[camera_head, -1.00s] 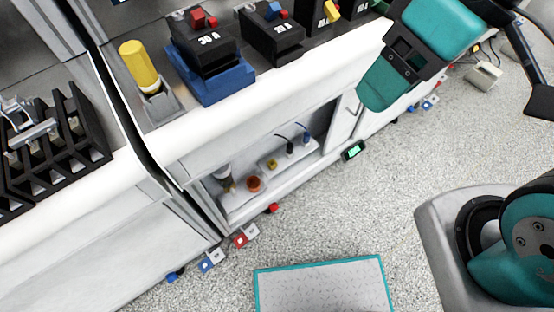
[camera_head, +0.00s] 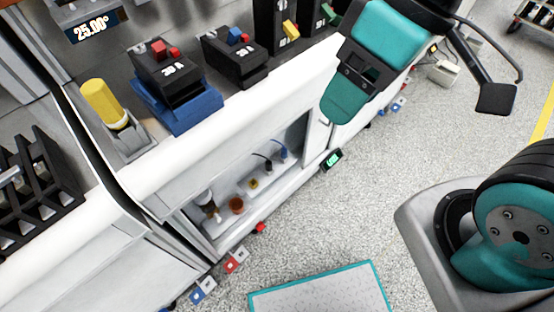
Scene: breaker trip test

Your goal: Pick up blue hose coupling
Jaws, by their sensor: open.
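A small blue upright piece (camera_head: 283,153) stands at the right end of the low shelf inside the open cabinet. It looks like the blue hose coupling, but it is too small to make out well. A dark, thin, curved piece shows near its top. My gripper (camera_head: 494,98) shows at the upper right as what appears to be one black finger on thin links. It is open and well apart from the blue piece, up and to the right of it. The other finger cannot be clearly made out; my teal arm part may hide it.
Breakers (camera_head: 173,75) and a yellow-handled tool (camera_head: 103,102) are on the countertop. A teal-edged mat (camera_head: 320,293) lies on open floor.

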